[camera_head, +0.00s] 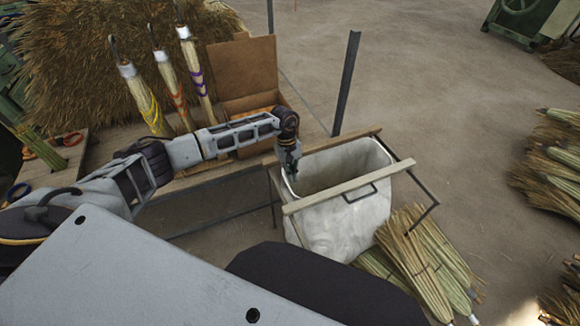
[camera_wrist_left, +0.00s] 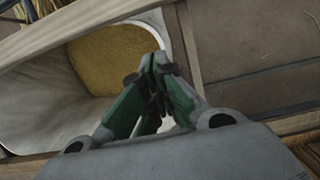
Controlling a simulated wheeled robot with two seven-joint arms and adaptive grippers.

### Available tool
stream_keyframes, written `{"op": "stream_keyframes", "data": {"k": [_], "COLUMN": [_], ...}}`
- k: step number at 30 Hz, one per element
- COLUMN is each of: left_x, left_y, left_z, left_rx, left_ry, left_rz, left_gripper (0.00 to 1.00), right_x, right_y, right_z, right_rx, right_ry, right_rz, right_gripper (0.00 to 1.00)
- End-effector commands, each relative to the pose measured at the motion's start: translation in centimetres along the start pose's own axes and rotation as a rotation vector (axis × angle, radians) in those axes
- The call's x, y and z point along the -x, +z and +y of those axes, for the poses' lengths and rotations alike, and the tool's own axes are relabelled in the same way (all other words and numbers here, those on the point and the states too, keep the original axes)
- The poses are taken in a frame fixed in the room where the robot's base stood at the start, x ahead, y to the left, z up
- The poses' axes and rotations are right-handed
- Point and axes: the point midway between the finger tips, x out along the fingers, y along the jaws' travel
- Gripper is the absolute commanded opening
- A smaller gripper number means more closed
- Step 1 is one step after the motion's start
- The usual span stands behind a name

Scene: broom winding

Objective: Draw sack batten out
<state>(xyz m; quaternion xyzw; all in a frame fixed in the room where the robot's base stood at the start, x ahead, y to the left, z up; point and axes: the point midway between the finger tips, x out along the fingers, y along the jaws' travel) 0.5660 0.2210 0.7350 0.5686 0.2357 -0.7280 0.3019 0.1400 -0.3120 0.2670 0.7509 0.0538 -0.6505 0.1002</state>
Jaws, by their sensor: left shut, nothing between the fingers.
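A white sack (camera_head: 340,222) hangs open-mouthed in a dark metal frame. A pale wooden batten (camera_head: 330,191) with a dark wire handle (camera_head: 360,193) runs across the sack's near side. A browner batten (camera_head: 345,141) lies along its far side. My left gripper (camera_head: 291,170) points down at the sack's left rim, left of the handle and apart from it. In the left wrist view its green-padded fingers (camera_wrist_left: 158,68) are shut and empty, in front of the sack's opening, where a yellowish inside (camera_wrist_left: 115,58) shows. My right gripper is not in view.
A wooden table (camera_head: 225,172) left of the sack bears an open cardboard box (camera_head: 247,75) and several upright brooms (camera_head: 190,65). A dark metal post (camera_head: 346,85) rises behind the sack. Straw bundles (camera_head: 425,260) lie at its lower right.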

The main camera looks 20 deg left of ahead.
Motion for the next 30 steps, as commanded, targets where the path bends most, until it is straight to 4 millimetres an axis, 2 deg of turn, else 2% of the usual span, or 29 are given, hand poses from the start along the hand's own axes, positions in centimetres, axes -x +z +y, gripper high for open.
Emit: {"op": "stream_keyframes", "data": {"k": [10,14,21,30], "left_x": [-3.6,-3.7,-4.2,-4.4], "left_y": [0.1,1.5,3.3,3.9], "left_z": [0.0,0.0,0.0,0.0], "left_rx": [-0.001,-0.002,-0.002,-0.001], "left_ry": [-0.001,0.0,-0.001,0.0], "left_rz": [-0.002,-0.002,-0.002,0.0], "left_gripper": [0.0,0.0,0.0,0.0], "right_x": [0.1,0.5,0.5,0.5], "right_y": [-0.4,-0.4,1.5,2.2], "right_z": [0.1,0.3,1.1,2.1], "right_rx": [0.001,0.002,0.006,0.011], "right_ry": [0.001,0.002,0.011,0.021], "right_rz": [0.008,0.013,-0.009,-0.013], "right_gripper": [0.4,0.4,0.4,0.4]}}
